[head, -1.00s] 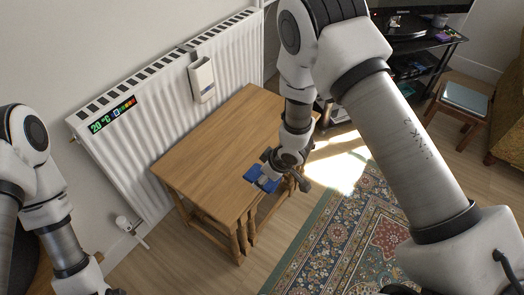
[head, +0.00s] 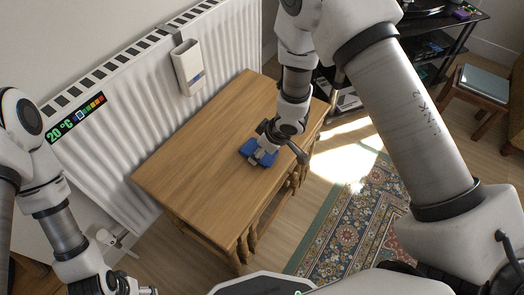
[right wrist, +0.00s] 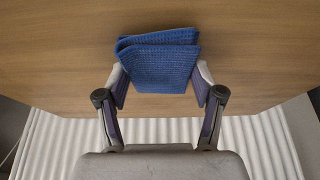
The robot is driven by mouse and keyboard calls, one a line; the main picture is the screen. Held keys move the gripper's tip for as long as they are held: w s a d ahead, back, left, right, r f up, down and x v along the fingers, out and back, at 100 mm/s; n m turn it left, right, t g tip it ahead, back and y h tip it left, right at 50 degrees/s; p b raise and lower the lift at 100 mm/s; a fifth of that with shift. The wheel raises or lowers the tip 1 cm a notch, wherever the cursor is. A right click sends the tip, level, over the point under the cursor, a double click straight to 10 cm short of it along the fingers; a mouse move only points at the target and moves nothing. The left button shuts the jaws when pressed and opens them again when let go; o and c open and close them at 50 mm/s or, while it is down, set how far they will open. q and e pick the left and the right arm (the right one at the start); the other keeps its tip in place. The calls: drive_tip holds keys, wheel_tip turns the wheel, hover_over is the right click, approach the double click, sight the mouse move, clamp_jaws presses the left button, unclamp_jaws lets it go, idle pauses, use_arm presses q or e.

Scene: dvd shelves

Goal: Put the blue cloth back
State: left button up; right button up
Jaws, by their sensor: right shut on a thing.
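The blue cloth (head: 257,153) is a folded, textured cloth at the right part of the wooden table (head: 190,150). My right gripper (head: 268,147) is over it, and in the right wrist view the gripper (right wrist: 160,90) has its fingers on both sides of the cloth (right wrist: 158,62), shut on it. Whether the cloth touches the tabletop I cannot tell. My left gripper (head: 140,291) shows only partly at the bottom left, away from the table, and its fingers are not clear.
A white radiator (head: 110,140) stands along the wall behind the table, with a white holder (head: 187,67) hung on it. A patterned rug (head: 350,220) lies to the right. A small stool (head: 480,88) and black shelf (head: 440,50) stand farther back. The table's left half is bare.

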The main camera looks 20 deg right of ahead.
drive_tip(key=shift+f, duration=0.15)
drive_tip(key=o, duration=1.2)
drive_tip(key=shift+r, duration=0.4)
drive_tip(key=p+v, duration=0.5)
drive_tip(key=v, duration=0.6)
drive_tip(key=s+d+f+m+g+h, duration=0.1)
drive_tip(key=s+d+f+m, duration=0.2)
drive_tip(key=s+f, duration=0.5)
drive_tip(key=s+d+f+m+g+h, duration=0.1)
drive_tip(key=s+f+m, duration=0.4)
drive_tip(key=s, duration=1)
wheel_tip(320, 180, down, 3)
drive_tip(key=d+g, duration=0.1)
drive_tip(key=d, duration=0.1)
drive_tip(key=shift+d+g+h, duration=0.3)
drive_tip(key=shift+d+h, duration=0.1)
